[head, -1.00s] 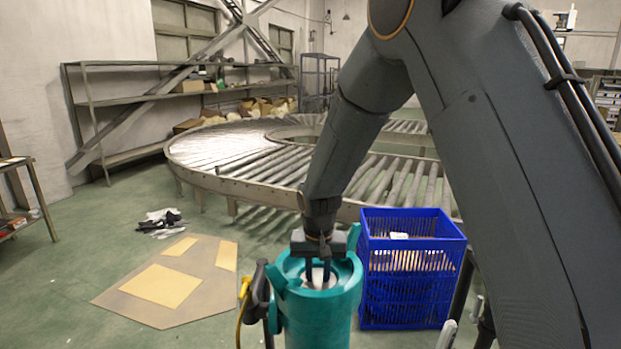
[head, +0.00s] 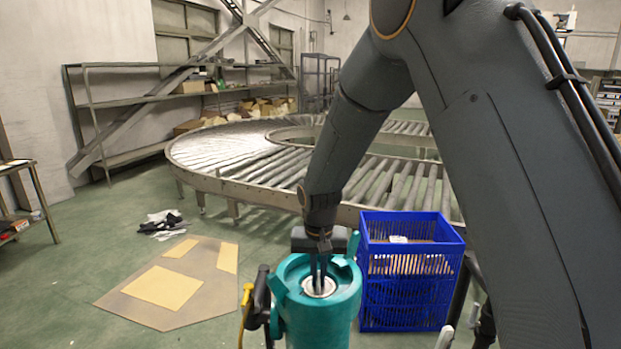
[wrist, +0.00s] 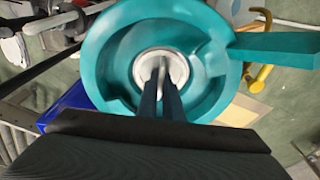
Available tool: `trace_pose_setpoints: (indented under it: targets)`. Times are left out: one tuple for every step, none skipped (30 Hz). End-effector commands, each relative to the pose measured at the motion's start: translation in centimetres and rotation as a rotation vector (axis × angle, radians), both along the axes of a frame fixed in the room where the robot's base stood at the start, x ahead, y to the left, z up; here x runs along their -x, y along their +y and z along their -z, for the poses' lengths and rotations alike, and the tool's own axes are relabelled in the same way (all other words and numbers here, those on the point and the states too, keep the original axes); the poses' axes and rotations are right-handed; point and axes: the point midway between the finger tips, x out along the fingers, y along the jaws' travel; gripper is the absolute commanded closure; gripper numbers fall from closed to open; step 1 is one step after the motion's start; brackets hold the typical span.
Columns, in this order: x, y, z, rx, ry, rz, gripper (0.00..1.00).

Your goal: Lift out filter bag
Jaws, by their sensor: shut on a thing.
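A teal canister (head: 318,325) stands upright in front of me, its top open. The filter bag shows as a pale round rim (head: 331,289) low in the canister's mouth; the rest is hidden inside. In the wrist view the filter bag's white rim (wrist: 181,66) sits centred in the teal opening. My gripper (head: 319,286) points down into the mouth from above. Its two dark fingers are close together, shut on the filter bag near the middle of its rim. The fingertips also show in the wrist view (wrist: 160,82).
A blue crate (head: 410,300) stands close to the right of the canister. A black and yellow handle or hose (head: 247,300) is at its left. A roller conveyor (head: 250,175) curves behind. Cardboard (head: 200,262) and dark cloth (head: 162,224) lie on the floor at left.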

Motion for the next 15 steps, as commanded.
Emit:
trace_pose_setpoints:
  targets:
    - [0.0, 0.0, -0.8, -0.001, -0.002, 0.0, 1.0]
    - [0.0, 0.0, -1.1, -0.001, -0.002, 0.0, 1.0]
    - [0.0, 0.0, -1.5, -0.001, -0.003, 0.0, 1.0]
    - [0.0, 0.0, -1.7, -0.001, -0.003, 0.0, 1.0]
    - [0.0, 0.0, -2.0, -0.001, -0.003, 0.0, 1.0]
    - [0.0, 0.0, -2.4, -0.001, -0.003, 0.0, 1.0]
    - [0.0, 0.0, -2.7, -0.001, -0.003, 0.0, 1.0]
    - [0.0, 0.0, -2.9, -0.001, -0.003, 0.0, 1.0]
    - [0.0, 0.0, -3.3, -0.001, -0.003, 0.0, 1.0]
    - [0.0, 0.0, -3.6, -0.001, -0.003, 0.0, 1.0]
    - [0.0, 0.0, -3.9, -0.001, -0.003, 0.0, 1.0]
    - [-0.1, 0.1, -4.3, -0.001, -0.004, 0.0, 1.0]
    - [-0.1, 0.1, -4.5, -0.002, -0.004, 0.0, 1.0]
    - [-0.1, 0.1, -4.8, -0.002, -0.005, 0.0, 1.0]
    - [-0.1, 0.1, -5.2, -0.002, -0.005, 0.0, 1.0]
